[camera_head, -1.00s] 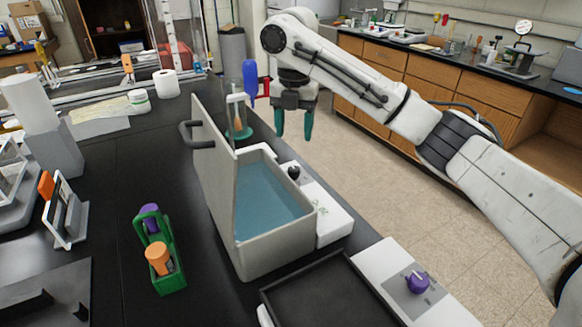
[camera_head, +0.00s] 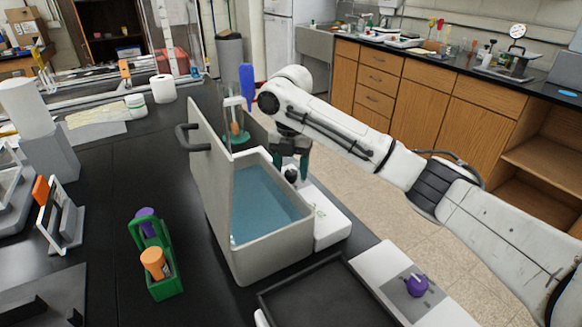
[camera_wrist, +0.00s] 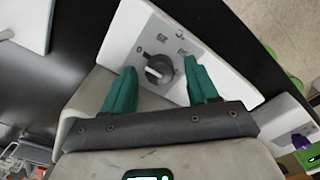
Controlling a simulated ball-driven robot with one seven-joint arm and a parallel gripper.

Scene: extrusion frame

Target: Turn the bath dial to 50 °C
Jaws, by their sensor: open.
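The water bath (camera_head: 275,245) is a grey tank with blue water on the black bench, its lid standing upright on the left side. Its black dial (camera_head: 290,174) sits on the white control panel (camera_head: 328,212) along the tank's right side. In the wrist view the dial (camera_wrist: 158,70) is a round knob with a light pointer mark, and printed markings surround it, too small to read surely. My gripper (camera_head: 291,172) is over the panel at the dial. In the wrist view its green fingers (camera_wrist: 160,85) are apart, one on each side of the dial, with nothing held.
A purple knob (camera_head: 417,285) on a white device is at the front right, beside a black tray (camera_head: 325,295). A green rack (camera_head: 160,270) with purple and orange-capped items stands left of the bath. A blue-handled item (camera_head: 247,85) stands behind the bath.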

